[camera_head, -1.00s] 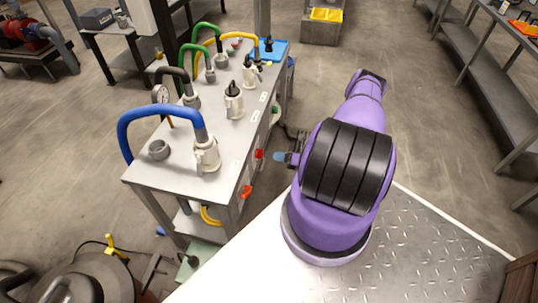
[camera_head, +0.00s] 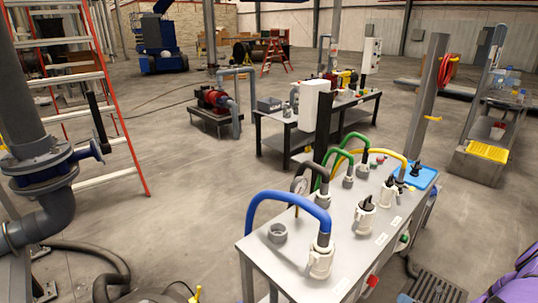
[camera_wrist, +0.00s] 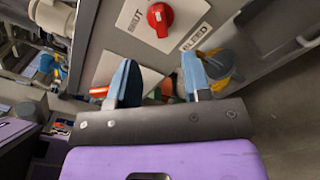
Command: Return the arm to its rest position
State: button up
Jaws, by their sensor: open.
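Behind the fingers is a grey panel (camera_wrist: 213,68) with a red knob (camera_wrist: 160,19) between the labels SHUT and BLEED. The fingers overlap the panel's lower part in the picture; I cannot tell the exact gap. In the head view only a purple part of my arm (camera_head: 517,280) shows at the lower right edge, and my gripper is out of that view.
A grey bench (camera_head: 345,238) carries a blue hose (camera_head: 288,194), green and yellow hoses, several white fittings and a blue tray (camera_head: 421,176). Another bench (camera_head: 318,128) stands behind it. A pipe with a blue flange (camera_head: 45,165) and a red-sided ladder (camera_head: 112,95) are at left. Open floor lies between.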

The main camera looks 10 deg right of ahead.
jog(key=w+r+n+g+y, duration=0.2)
jog(key=w+r+n+g, duration=0.3)
jog(key=r, duration=0.6)
jog(key=w+r+n+g+y, duration=0.2)
jog(key=w+r+n+g, duration=0.2)
jog(key=r+n, duration=0.55)
jog(key=w+a+r+n+g+h, duration=0.1)
jog(key=a+r+n+g, duration=0.2)
jog(key=r, duration=0.6)
jog(key=w+a+r+n+g+h, duration=0.1)
jog(key=a+r+n+h, duration=0.1)
jog(key=a+r, duration=0.5)
jog(key=a+r+n+g+h, duration=0.1)
jog(key=a+r+n+g, duration=0.15)
jog(key=r, duration=0.75)
jog(key=s+a+r+n+h, duration=0.3)
jog(key=s+a+r+n, duration=0.15)
jog(key=a+r, duration=0.35)
jog(key=s+a+r+n+h, duration=0.2)
jog(key=s+a+r+n, duration=0.25)
jog(key=r, duration=0.55)
jog(key=s+a+r+n+t+h, duration=0.2)
jog(key=s+a+r+n, duration=0.1)
jog(key=s, duration=0.5)
jog(key=s+a+r+n+t+h, duration=0.2)
jog(key=s+n, duration=0.3)
jog(key=s, duration=0.4)
jog(key=shift+s+a+r+t, duration=0.2)
jog(key=shift+a+r+t, duration=0.35)
jog(key=shift+a+r, duration=0.3)
